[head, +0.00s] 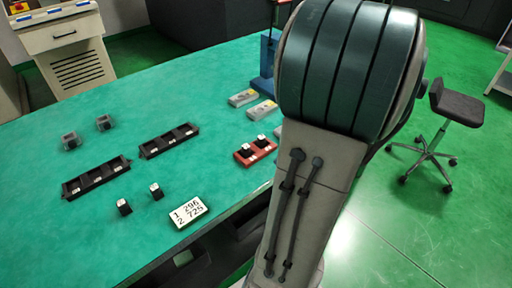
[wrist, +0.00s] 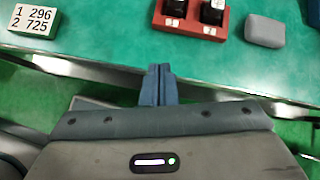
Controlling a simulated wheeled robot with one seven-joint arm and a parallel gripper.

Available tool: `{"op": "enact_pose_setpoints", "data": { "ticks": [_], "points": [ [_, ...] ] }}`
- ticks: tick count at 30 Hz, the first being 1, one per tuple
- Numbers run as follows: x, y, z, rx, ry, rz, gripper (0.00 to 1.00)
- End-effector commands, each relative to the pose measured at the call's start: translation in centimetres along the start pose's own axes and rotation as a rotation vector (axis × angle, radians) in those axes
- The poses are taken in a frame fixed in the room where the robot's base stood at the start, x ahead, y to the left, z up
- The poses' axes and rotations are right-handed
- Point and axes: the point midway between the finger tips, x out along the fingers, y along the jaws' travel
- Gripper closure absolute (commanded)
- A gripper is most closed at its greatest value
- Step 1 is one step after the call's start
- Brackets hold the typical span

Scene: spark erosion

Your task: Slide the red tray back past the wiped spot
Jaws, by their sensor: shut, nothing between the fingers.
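The red tray (head: 243,155) lies near the front edge of the green table, just left of my arm in the head view. It carries two black blocks with white labels, (head: 262,141) and (head: 248,151) in the head view. In the wrist view the red tray (wrist: 191,32) is at the top, cut off by the frame. My gripper (wrist: 159,70) is shut and empty, in front of the table edge, below and slightly left of the tray, apart from it. My arm hides the gripper in the head view. I cannot make out a wiped spot.
A grey block (wrist: 264,31) sits right of the tray. A number card (head: 188,212) lies left along the front edge. Two black trays (head: 97,179) (head: 169,140) and several small blocks stand farther left. Two grey boxes (head: 243,98) (head: 262,110) lie behind the tray. The middle table is clear.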

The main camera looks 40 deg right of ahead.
Motion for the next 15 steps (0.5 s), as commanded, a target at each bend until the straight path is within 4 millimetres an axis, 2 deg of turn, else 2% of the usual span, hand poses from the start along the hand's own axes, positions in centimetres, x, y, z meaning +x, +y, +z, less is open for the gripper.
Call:
{"op": "enact_pose_setpoints", "data": {
  "ticks": [1,3,8,11,15],
  "points": [
    [-0.2,-1.0,-1.3,0.086,-0.008,-0.034,1.00],
    [-0.5,-1.9,-2.3,0.169,-0.019,-0.068,1.00],
    [-0.4,-2.9,-3.3,0.253,-0.031,-0.102,1.00],
    [0.6,-3.0,-3.4,0.259,-0.032,-0.103,1.00],
    [3.3,-3.1,-3.4,0.256,-0.031,-0.099,1.00]
  ]
}}
